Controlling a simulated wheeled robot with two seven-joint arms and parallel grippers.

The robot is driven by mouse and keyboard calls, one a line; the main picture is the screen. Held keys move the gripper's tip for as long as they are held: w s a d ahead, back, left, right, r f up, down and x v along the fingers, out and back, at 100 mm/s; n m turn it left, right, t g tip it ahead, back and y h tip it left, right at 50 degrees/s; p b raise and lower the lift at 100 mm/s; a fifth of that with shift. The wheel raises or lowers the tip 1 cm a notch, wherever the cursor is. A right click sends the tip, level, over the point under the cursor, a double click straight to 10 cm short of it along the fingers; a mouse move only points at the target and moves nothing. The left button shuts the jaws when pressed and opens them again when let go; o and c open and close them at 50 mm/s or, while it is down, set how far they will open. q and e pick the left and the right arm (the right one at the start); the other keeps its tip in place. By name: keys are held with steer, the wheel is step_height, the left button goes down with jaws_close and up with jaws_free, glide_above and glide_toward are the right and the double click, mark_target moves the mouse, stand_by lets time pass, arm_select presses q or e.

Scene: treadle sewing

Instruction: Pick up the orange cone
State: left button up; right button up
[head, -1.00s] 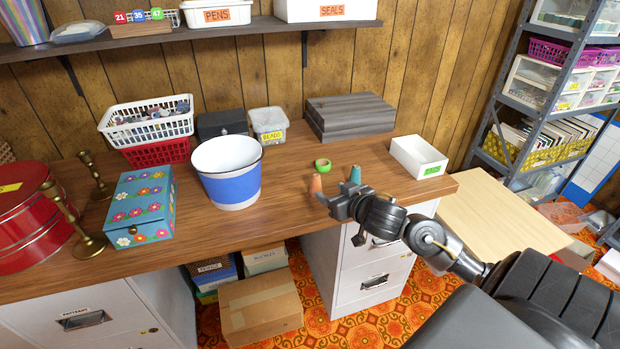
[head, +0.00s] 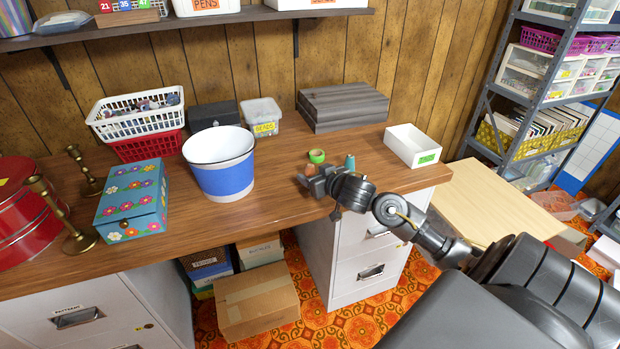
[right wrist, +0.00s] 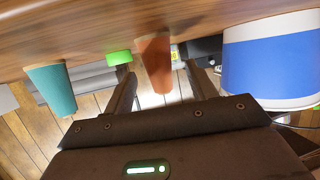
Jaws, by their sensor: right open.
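The orange cone (head: 310,169) stands on the wooden desk, partly hidden behind my right gripper (head: 306,182) in the head view. In the right wrist view, which looks upside down, the orange cone (right wrist: 156,62) shows between the two spread fingers of my right gripper (right wrist: 159,70), with visible space on both sides. The right gripper is open and empty. Its touching the cone cannot be seen. My left gripper is out of view.
A teal cone (head: 350,162) stands just right of the orange one, and a green tape roll (head: 316,156) lies behind it. A blue-and-white bucket (head: 222,180) stands to the left. An open white box (head: 412,146) sits at the desk's right end.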

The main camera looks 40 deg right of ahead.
mark_target(310, 164)
steer(key=shift+x, duration=1.3)
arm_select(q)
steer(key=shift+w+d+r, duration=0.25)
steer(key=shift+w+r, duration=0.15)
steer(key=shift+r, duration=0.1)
arm_select(e)
steer(key=c, duration=1.1)
steer(key=shift+o, duration=0.2)
